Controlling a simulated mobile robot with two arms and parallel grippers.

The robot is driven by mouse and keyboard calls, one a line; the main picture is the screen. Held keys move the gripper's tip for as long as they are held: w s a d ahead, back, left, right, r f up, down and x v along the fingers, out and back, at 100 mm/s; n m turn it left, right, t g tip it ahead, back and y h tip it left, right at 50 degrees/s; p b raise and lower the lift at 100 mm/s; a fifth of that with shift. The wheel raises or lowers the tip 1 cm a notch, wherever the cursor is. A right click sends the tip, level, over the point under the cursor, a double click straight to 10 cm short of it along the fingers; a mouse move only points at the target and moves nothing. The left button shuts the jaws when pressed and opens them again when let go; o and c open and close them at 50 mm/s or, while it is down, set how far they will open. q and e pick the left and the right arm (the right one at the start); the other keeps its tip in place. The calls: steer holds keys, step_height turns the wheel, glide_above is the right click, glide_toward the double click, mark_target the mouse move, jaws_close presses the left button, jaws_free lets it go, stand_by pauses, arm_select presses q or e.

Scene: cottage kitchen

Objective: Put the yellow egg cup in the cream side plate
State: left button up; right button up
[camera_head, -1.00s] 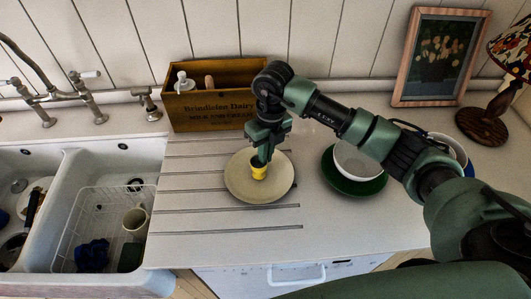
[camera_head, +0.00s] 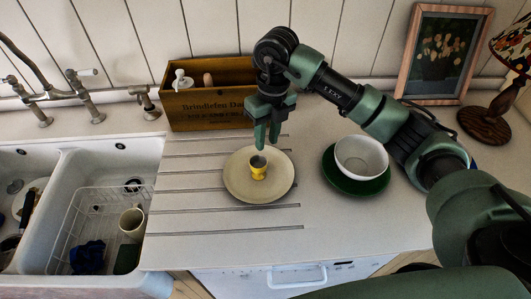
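The yellow egg cup (camera_head: 258,173) stands upright on the cream side plate (camera_head: 239,188), close to its middle. The plate lies on the grooved part of the counter. My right gripper (camera_head: 267,142) is above and just behind the egg cup, pointing down, with a gap between its two fingers. It is empty and appears apart from the cup. My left gripper is not in the view.
A wooden box (camera_head: 208,97) stands behind the plate. A white bowl (camera_head: 361,157) sits on a green plate (camera_head: 343,182) to the right. A picture frame (camera_head: 441,55) and lamp (camera_head: 490,123) stand at the back right. The sink with a dish rack (camera_head: 64,235) is left.

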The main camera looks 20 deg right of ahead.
step_height(320, 180, up, 6)
steer(key=b, duration=0.1)
steer(key=shift+d, duration=0.25)
steer(key=shift+r, duration=0.1)
